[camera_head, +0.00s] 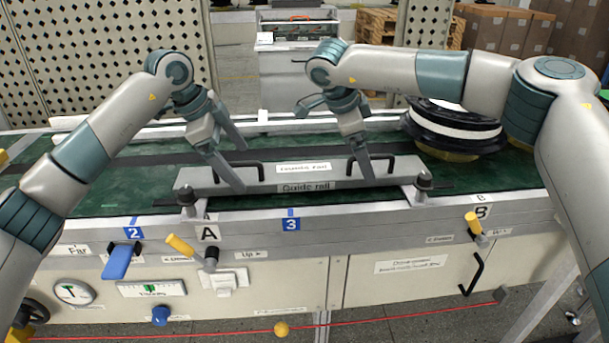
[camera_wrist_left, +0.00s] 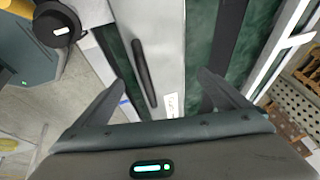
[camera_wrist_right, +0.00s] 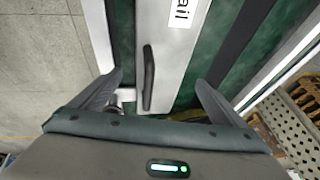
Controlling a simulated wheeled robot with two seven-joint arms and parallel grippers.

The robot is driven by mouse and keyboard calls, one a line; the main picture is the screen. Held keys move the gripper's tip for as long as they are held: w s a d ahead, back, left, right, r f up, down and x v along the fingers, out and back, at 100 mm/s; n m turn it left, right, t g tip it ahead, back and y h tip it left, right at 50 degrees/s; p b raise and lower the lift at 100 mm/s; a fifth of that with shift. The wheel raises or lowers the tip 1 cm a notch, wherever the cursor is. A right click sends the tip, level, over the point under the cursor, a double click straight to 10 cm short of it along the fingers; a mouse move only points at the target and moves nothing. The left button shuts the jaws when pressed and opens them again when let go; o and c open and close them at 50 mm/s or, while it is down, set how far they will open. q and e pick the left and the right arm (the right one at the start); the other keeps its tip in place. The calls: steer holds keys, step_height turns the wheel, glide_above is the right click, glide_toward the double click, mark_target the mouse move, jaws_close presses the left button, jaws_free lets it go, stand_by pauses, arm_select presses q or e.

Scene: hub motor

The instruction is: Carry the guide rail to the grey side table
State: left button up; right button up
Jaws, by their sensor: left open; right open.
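The guide rail (camera_head: 232,178) is a long grey bar with "Guide rail" labels and two black handles, lying across the front of the green conveyor. My left gripper (camera_head: 240,168) is open above the rail's left handle. In the left wrist view, that handle (camera_wrist_left: 145,72) lies between the spread fingers, nearer the left one. My right gripper (camera_head: 366,152) is open at the right handle, which shows between the fingers in the right wrist view (camera_wrist_right: 148,78). Neither gripper visibly grasps a handle. I cannot tell for certain which piece is the grey side table.
Black clamp knobs (camera_head: 187,197) and (camera_head: 424,181) stand at the rail's ends. A black-and-white wheel hub (camera_head: 452,128) sits on the conveyor at right. A pale cabinet (camera_head: 297,62) stands behind, beside perforated panels (camera_head: 105,45). Yellow-handled levers (camera_head: 180,245) project from the conveyor's front.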

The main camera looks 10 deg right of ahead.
mark_target(249, 174)
arm_select(q)
steer(key=shift+x, duration=2.05)
arm_select(e)
steer(key=shift+x, duration=2.05)
arm_select(q)
steer(key=c, duration=2.2)
arm_select(e)
steer(key=c, duration=2.2)
arm_select(q)
steer(key=shift+r, duration=0.15)
arm_select(e)
steer(key=shift+r, duration=0.15)
